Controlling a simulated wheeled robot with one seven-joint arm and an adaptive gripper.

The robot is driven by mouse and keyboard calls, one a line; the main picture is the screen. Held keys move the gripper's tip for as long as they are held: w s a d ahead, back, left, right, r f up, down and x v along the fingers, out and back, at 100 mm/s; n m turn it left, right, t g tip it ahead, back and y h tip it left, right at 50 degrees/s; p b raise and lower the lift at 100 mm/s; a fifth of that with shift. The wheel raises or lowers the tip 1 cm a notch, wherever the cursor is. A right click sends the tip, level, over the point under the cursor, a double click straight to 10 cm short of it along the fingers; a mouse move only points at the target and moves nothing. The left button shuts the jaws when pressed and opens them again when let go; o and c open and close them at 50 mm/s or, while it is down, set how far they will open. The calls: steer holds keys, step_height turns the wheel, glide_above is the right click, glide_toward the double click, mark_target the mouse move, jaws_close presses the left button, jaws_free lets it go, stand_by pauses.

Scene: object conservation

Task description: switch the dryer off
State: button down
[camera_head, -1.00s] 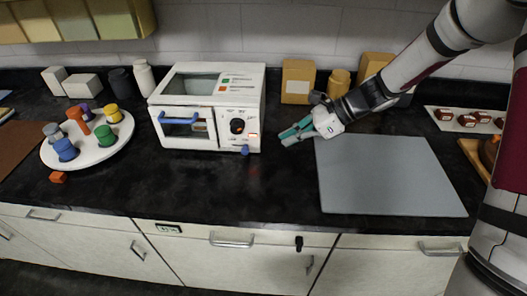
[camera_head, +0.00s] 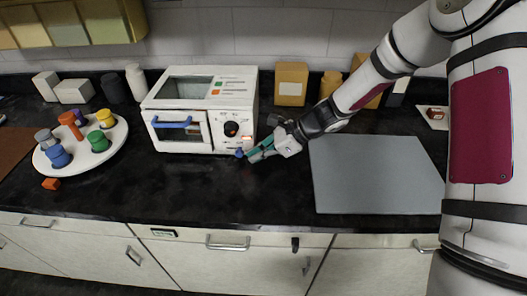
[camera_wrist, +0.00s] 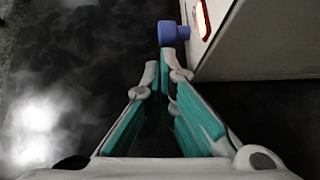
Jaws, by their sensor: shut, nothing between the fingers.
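The dryer (camera_head: 205,87) is a white box on the black counter, with a window on top, a blue door handle (camera_head: 172,124) and a black dial (camera_head: 231,129) on its front. A small lamp (camera_head: 247,137) glows red-orange; it also shows in the wrist view (camera_wrist: 202,20). A blue knob (camera_head: 239,153) sticks out at the lower right of the front. My gripper (camera_head: 251,158) is shut and empty just right of this knob. In the wrist view its fingertips (camera_wrist: 162,70) lie just short of the blue knob (camera_wrist: 173,33). I cannot tell if they touch it.
A round white tray (camera_head: 75,165) with several coloured weights or bottles stands at the left, an orange block (camera_head: 51,184) before it. A grey mat (camera_head: 375,180) lies at the right. Tan containers (camera_head: 291,84) stand behind my arm. The counter before the dryer is clear.

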mark_target(243, 164)
steer(key=shift+a, duration=0.1)
steer(key=a, duration=0.4)
stand_by(0.3)
